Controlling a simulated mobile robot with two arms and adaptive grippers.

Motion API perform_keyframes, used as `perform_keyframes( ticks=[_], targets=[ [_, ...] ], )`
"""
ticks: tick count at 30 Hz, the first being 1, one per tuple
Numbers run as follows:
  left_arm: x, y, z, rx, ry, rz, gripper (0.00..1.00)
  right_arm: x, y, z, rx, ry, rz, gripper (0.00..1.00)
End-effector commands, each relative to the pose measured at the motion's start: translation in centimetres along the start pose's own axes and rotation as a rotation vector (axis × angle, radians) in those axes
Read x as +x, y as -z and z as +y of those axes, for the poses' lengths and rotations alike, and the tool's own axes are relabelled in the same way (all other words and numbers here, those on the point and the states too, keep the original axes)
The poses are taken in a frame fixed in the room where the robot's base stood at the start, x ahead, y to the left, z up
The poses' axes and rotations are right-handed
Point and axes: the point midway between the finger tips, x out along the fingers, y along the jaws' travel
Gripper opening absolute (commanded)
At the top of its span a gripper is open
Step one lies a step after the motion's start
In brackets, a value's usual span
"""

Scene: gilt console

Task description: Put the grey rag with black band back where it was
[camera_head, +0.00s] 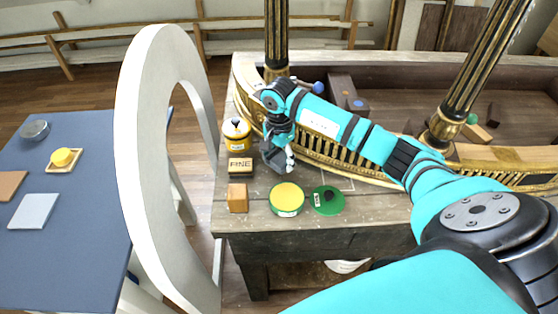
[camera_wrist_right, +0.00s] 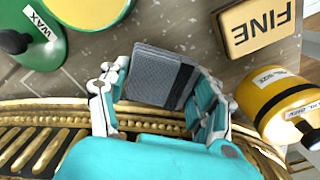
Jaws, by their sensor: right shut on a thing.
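My right gripper (camera_head: 278,148) is over the wooden bench beside the gilt rail. In the right wrist view its two fingers (camera_wrist_right: 160,98) are closed on the sides of the grey rag with black band (camera_wrist_right: 156,75), a folded grey pad with a dark strip near one edge. In the head view the rag (camera_head: 272,157) shows as a small grey patch, mostly covered by the gripper. I cannot tell whether the rag touches the bench top. My left gripper does not show.
A block marked FINE (camera_head: 240,166), a yellow jar with black band (camera_head: 236,134), a tan block (camera_head: 237,198), a yellow-topped tin (camera_head: 287,198) and a green WAX lid (camera_head: 327,199) stand around the gripper. The gilt rail (camera_head: 335,164) runs close behind. A white arch (camera_head: 150,150) stands left.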

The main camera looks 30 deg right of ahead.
Motion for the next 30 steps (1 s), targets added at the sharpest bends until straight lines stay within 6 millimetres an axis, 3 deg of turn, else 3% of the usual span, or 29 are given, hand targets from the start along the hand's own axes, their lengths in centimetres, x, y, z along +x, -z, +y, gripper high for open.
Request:
perform_keyframes(
  ticks=[1, 6, 17, 18, 21, 23, 30],
  targets=[
    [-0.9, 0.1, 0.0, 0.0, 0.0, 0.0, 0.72, 0.7, -0.2, 0.3, -0.001, -0.01, -0.005, 0.33],
    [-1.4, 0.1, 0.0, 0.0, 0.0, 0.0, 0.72, 2.4, -0.2, 0.2, -0.002, -0.004, -0.002, 0.33],
    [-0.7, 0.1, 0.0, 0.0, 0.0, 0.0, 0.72, 3.0, -0.1, 0.1, -0.002, -0.002, 0.0, 0.33],
    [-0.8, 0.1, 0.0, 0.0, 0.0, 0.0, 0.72, 2.8, -0.1, 0.1, -0.002, -0.002, -0.001, 0.66],
    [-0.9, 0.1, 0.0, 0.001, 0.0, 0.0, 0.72, 2.8, -0.1, 0.1, -0.002, -0.003, -0.001, 0.79],
    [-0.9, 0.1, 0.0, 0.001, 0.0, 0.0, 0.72, 2.8, -0.1, 0.1, -0.002, -0.003, -0.001, 0.87],
    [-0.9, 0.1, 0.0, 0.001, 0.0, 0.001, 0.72, 2.8, -0.2, 0.2, -0.002, -0.003, -0.001, 0.88]
  ],
)
